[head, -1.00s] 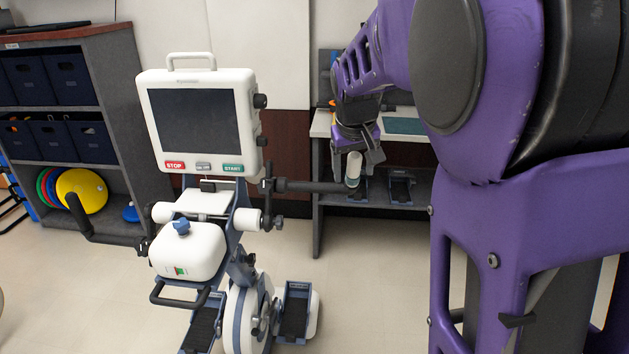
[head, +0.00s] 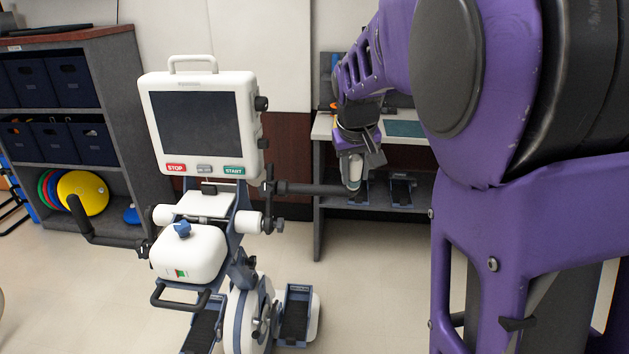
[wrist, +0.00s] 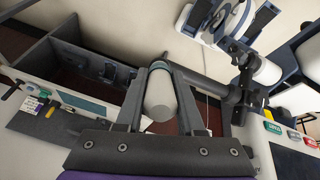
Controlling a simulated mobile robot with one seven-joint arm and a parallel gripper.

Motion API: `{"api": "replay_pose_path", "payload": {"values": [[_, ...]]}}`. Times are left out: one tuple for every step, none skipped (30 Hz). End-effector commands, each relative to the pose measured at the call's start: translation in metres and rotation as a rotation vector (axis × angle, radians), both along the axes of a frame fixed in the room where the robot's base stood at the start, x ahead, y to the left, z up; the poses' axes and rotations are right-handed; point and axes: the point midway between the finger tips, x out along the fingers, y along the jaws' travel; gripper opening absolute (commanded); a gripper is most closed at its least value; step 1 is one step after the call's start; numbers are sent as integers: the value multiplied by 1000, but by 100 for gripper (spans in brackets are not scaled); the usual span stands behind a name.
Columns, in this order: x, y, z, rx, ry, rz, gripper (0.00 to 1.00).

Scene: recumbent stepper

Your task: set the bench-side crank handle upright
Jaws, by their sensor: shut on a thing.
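The bench-side crank (head: 312,188) is a dark arm reaching out level to the right from the stepper's hub. Its pale cylindrical handle (head: 353,172) stands roughly upright at the arm's outer end. My gripper (head: 356,162) comes down from above and is shut on this handle. In the wrist view the handle (wrist: 160,98) lies between the two grey fingers of my gripper (wrist: 163,75), its round end facing the camera. The crank arm (wrist: 207,88) runs off to the right there. The fingers partly hide the handle in the head view.
The stepper's console (head: 203,125) stands left of the crank, with the opposite crank (head: 95,232) lower left. The bench (head: 322,128) with pedals on its lower shelf is behind my gripper. A storage shelf (head: 128,95) stands far left. Open floor (head: 375,285) lies below the crank.

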Motion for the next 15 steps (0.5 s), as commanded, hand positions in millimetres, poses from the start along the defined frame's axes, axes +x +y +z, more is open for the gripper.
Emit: {"api": "replay_pose_path", "payload": {"values": [[1, -1, 2, 0, 4, -2, 0], [1, -1, 3, 1, 7, -2, 0], [1, -1, 4, 1, 12, -2, 0], [2, -1, 4, 2, 16, -2, 0], [2, -1, 4, 3, 20, -3, 0], [3, -2, 5, 3, 25, -2, 0], [3, -2, 5, 3, 28, -1, 0], [4, -2, 5, 4, 33, -1, 0], [4, -2, 5, 5, 38, -1, 0], [5, -2, 6, 7, 42, -2, 0], [5, -2, 6, 8, 46, -2, 0], [5, -2, 6, 9, 51, -3, 0], [6, -2, 6, 9, 55, -2, 0], [6, -2, 6, 10, 59, -2, 0], [6, -2, 6, 11, 66, -1, 0]]}}
